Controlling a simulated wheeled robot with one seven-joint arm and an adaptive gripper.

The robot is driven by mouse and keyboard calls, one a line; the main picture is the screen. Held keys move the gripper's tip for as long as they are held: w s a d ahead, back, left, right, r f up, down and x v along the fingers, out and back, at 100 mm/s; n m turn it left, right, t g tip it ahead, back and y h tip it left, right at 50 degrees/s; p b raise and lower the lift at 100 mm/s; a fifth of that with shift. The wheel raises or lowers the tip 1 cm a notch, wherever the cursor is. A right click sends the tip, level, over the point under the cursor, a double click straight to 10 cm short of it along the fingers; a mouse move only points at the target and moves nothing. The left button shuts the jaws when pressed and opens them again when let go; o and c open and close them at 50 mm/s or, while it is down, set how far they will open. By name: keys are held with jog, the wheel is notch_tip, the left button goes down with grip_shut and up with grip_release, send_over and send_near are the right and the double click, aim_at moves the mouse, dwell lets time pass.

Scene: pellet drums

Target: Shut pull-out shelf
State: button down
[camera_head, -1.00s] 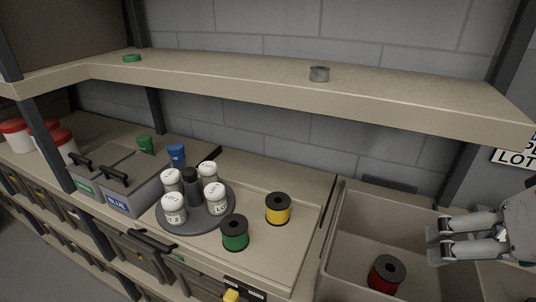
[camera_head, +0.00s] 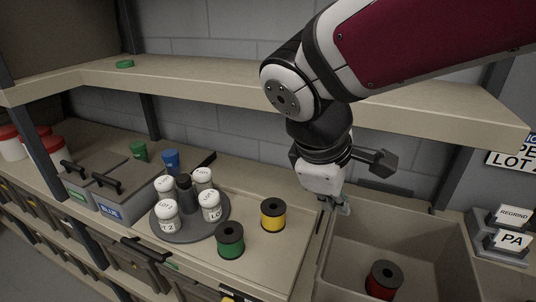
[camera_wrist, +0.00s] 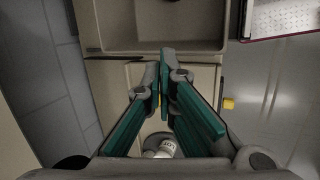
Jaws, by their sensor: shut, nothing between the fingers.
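The pale board (camera_head: 285,243) that looks like the pull-out shelf carries a green spool (camera_head: 230,241) and a yellow spool (camera_head: 273,214). Its front edge lies at the bottom of the head view, partly cut off; I cannot tell how far out it is. A small yellow piece (camera_wrist: 228,103) sticks out past the bench front in the wrist view. My gripper (camera_head: 342,208) is shut and empty, pointing down near the strip between the board and the sunken bin. In the wrist view, the green-sided fingers (camera_wrist: 163,58) meet at their tips, below the bin edge.
A grey turntable (camera_head: 184,235) holds several white-capped bottles left of the spools. The sunken bin (camera_head: 420,240) at right holds a red spool (camera_head: 383,279). An upper shelf (camera_head: 220,82) runs behind my arm. Lidded boxes (camera_head: 122,203) stand at left.

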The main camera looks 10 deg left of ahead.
aim_at(229, 205)
jog(key=s+a+f+n+t, duration=0.15)
jog(key=a+f+n, duration=0.3)
jog(key=a, duration=0.45)
jog(key=s+a+f+n+t, duration=0.15)
jog(key=a+f+n, duration=0.3)
jog(key=a, duration=0.45)
jog(key=s+a+f+n, duration=0.2)
jog(key=a+f+n, duration=0.25)
jog(key=a, duration=0.35)
jog(key=s+a+f+n+t+y, duration=0.1)
jog(key=s+a+f+n+t, duration=0.1)
jog(key=s+a+f+n, duration=0.55)
jog(key=shift+m, duration=0.9)
jog(key=b+x, duration=0.2)
jog(key=x, duration=0.2)
jog(key=w+a+r+b+x, duration=0.1)
jog(key=b+x, duration=0.1)
jog(key=x, duration=0.2)
jog(key=w+b+x, duration=0.1)
jog(key=b+x, duration=0.2)
jog(key=x, duration=0.1)
jog(key=shift+a+r, duration=0.25)
jog(key=shift+w, duration=0.15)
